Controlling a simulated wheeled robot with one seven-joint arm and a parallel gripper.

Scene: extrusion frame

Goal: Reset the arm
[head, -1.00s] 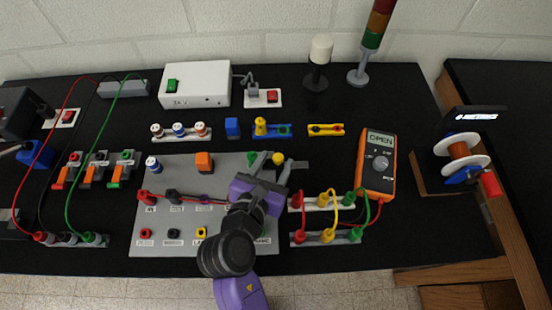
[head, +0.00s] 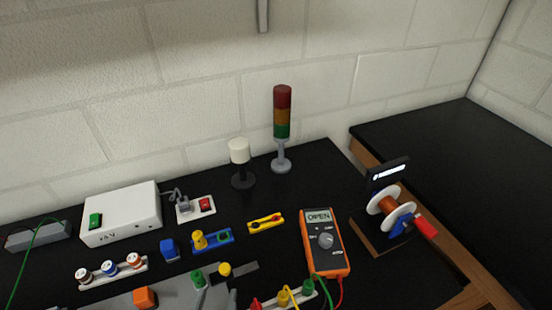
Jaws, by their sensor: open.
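Only the grey fingertips of my gripper (head: 216,298) show, at the bottom edge of the head view. They stand apart, with nothing seen between them. They are just below a green knob (head: 197,278) and a yellow knob (head: 225,269) in the picture. Whether they touch anything cannot be told. The rest of my gripper and arm is out of view below.
An orange multimeter (head: 326,243) reading OPEN stands right of my gripper. A white power box (head: 122,213), a signal tower (head: 283,125), a white-capped lamp (head: 240,160) and a wire spool (head: 390,205) are farther back.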

